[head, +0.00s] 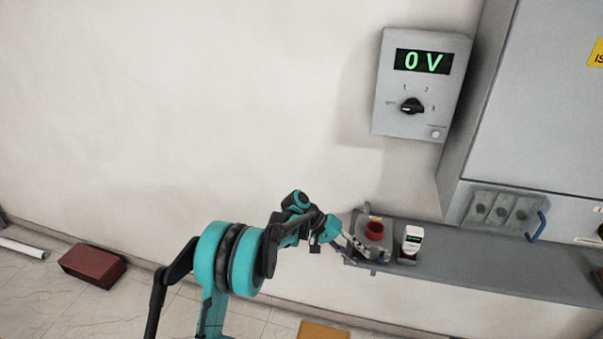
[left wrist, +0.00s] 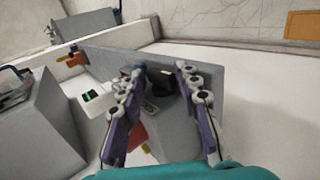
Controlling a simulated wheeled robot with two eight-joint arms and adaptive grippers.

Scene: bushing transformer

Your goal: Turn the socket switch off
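A grey wall box (head: 420,85) shows "0 V" in green. Its black rotary knob (head: 412,106) has marks 1, 2, 3 around it and small lettering at its left; I cannot tell exactly where it points. No part is clearly labelled as a socket. My left gripper (head: 354,247) is low at the left end of the grey shelf, well below the box. In the left wrist view my left gripper (left wrist: 160,72) has its fingers spread apart. A dark object (left wrist: 160,82) shows between them; I cannot tell if they touch it. My right gripper is out of view.
The grey shelf (head: 480,265) carries a red-brown round part (head: 374,230) and a white device (head: 411,240) with a green display. A large grey cabinet (head: 540,110) stands at the right. A brick-red block (head: 92,263) lies on the floor. The wall left of the box is clear.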

